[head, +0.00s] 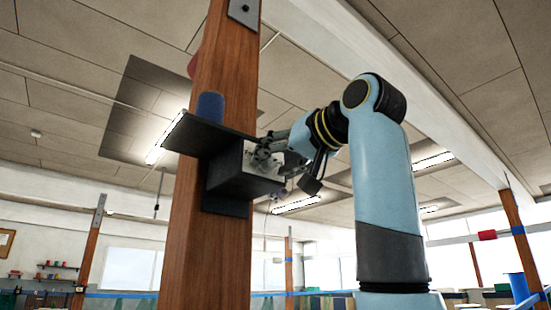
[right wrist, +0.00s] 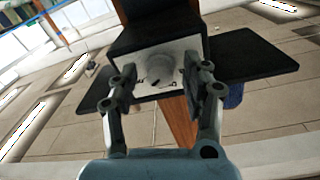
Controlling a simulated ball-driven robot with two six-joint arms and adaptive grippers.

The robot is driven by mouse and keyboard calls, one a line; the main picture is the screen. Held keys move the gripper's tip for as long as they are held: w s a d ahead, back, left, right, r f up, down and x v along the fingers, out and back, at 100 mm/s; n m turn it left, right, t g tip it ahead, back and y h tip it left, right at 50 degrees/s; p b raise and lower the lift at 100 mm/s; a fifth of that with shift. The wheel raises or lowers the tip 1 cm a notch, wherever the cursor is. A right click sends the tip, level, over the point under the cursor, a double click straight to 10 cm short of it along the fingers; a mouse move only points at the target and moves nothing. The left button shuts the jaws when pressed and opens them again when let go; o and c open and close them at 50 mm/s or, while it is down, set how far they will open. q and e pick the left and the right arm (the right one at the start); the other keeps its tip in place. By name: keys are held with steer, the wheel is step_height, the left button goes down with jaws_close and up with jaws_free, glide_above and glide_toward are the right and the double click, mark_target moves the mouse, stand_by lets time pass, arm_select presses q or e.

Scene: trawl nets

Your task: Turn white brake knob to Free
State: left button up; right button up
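The white brake knob (right wrist: 159,70) sits on the pale front plate of a dark box (right wrist: 150,35) in the right wrist view. A dark pointer mark shows near the knob's lower edge in that view, with small dark marks on the plate; I cannot read them. My right gripper (right wrist: 159,88) is open, with one finger on each side of the knob and a visible gap to it. In the head view my right gripper (head: 270,158) is at the box's front face and hides the knob. My left gripper is not in view.
The box (head: 228,175) is fixed to a wooden post (head: 190,245). A dark shelf (head: 195,135) sits above it, bearing a blue cylinder (head: 210,107). The shelf's ends stick out past the box on both sides in the right wrist view.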

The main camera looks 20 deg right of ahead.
jaws_close()
